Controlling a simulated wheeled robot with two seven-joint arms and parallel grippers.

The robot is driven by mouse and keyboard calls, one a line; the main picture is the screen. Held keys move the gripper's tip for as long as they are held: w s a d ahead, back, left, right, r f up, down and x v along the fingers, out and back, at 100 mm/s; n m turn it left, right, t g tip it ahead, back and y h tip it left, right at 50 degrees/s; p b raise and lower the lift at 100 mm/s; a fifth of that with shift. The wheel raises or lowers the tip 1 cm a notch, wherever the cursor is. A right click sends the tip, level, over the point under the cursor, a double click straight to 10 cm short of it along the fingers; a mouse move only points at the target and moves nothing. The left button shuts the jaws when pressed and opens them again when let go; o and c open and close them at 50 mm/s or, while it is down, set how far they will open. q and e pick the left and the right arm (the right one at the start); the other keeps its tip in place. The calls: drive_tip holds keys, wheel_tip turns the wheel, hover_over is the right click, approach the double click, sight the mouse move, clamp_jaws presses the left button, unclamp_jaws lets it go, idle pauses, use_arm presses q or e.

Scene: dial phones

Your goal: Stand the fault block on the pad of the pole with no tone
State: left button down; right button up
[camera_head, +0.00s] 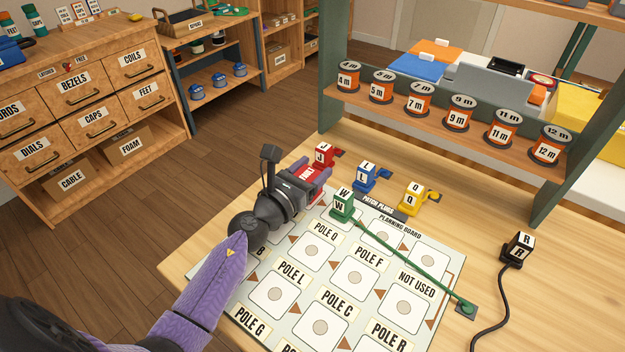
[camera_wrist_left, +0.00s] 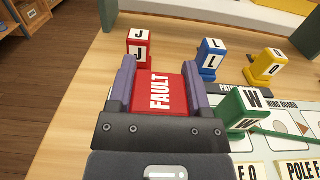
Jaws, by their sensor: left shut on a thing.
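My left gripper (camera_head: 318,174) is shut on the red fault block (camera_wrist_left: 160,92), which shows between the purple fingers with its white FAULT lettering up. It is over the far left part of the planning board (camera_head: 388,222), close to the red J block (camera_head: 322,156) and left of the green W block (camera_head: 342,206). The pad of pole F (camera_head: 355,277) is bare. My arm hides the board's left pads. My right gripper is out of view.
A blue L block (camera_head: 366,178) and a yellow Q block (camera_head: 411,199) stand behind the board. A green cord (camera_head: 410,264) runs from W across the board. A black R block (camera_head: 518,248) with a cord stands right. A spool shelf (camera_head: 440,117) rises behind.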

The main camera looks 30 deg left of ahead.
use_arm(q)
drive_tip(key=shift+a, duration=0.15)
drive_tip(key=shift+c, duration=1.6)
unclamp_jaws()
drive_tip(key=shift+a, duration=0.15)
drive_tip(key=shift+o, duration=1.3)
drive_tip(key=shift+p, duration=0.3)
drive_tip(key=shift+o, duration=0.2)
drive_tip(key=shift+r, duration=0.15)
drive_tip(key=shift+s, duration=0.1)
drive_tip(key=s, duration=0.3)
drive_tip(key=s+a, duration=0.1)
drive_tip(key=s, duration=0.3)
drive_tip(key=s+b, duration=0.1)
drive_tip(key=s, duration=0.3)
drive_tip(key=shift+s+a, duration=0.1)
drive_tip(key=shift+a, duration=0.15)
drive_tip(key=shift+s, duration=0.25)
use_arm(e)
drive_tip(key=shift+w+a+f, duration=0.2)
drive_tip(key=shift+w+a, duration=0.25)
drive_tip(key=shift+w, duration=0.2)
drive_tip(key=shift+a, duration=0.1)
